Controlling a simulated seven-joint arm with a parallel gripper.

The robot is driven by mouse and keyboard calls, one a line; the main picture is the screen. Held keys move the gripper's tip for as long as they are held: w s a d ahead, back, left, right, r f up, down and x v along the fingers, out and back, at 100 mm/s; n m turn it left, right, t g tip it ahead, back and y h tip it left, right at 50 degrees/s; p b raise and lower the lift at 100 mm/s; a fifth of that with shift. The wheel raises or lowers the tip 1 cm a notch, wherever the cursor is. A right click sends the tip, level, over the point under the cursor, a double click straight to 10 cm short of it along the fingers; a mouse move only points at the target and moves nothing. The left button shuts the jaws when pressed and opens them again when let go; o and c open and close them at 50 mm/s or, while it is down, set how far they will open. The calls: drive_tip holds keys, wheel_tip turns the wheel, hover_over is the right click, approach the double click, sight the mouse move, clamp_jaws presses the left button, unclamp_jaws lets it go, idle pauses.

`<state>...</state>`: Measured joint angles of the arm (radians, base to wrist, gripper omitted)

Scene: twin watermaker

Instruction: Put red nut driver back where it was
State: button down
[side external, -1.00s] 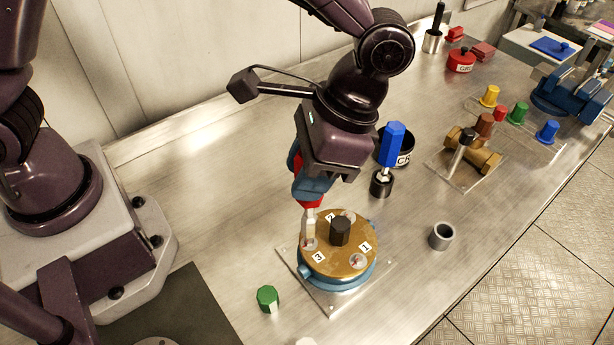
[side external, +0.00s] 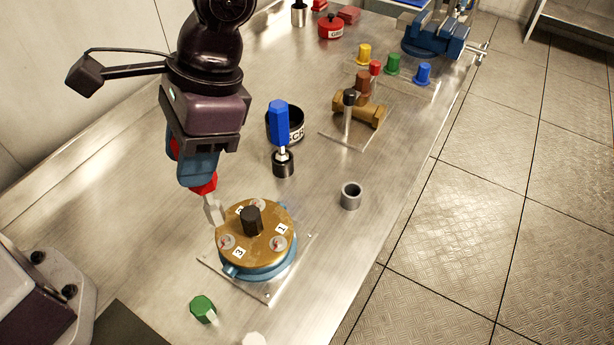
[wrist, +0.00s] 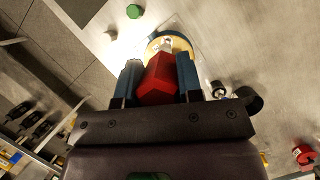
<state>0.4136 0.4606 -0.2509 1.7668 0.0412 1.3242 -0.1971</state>
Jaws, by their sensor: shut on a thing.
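The red nut driver (wrist: 159,78) is in my gripper (wrist: 159,70), its hexagonal red handle clamped between the two blue fingers in the wrist view. In the side view my gripper (side external: 197,172) is shut on it, and the driver's pale metal shaft (side external: 213,209) points down, slightly tilted. Its tip is beside the left rim of the brass-topped round housing (side external: 262,250); whether they touch I cannot tell. The housing has a black central knob, labelled screws and a blue body on a square plate. The blue nut driver (side external: 279,125) stands upright in a black holder (side external: 284,165).
A grey empty cup (side external: 351,195) stands right of the housing. A green hexagonal piece (side external: 203,308) lies in front. A black labelled bin (side external: 290,122) is behind the blue driver. A brass valve (side external: 366,112), colored caps and a blue vise (side external: 436,35) are farther back.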

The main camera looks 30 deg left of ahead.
wheel_tip(320, 180, up, 6)
drive_tip(key=shift+f, duration=0.25)
drive_tip(key=w+d+n+t+h, duration=0.25)
drive_tip(key=w+d+n, duration=0.35)
drive_tip(key=w+n, duration=0.5)
drive_tip(key=w+d+n+t+h, duration=0.2)
drive_tip(key=w+d+n+h, duration=0.3)
drive_tip(key=w+n, duration=0.65)
wheel_tip(320, 180, down, 17)
drive_tip(key=s+n, duration=0.1)
drive_tip(key=shift+s+d+y, duration=0.35)
drive_tip(key=shift+d, duration=0.1)
drive_tip(key=shift+f+g, duration=0.2)
drive_tip(key=shift+g, duration=0.05)
drive_tip(key=c, duration=0.8)
unclamp_jaws()
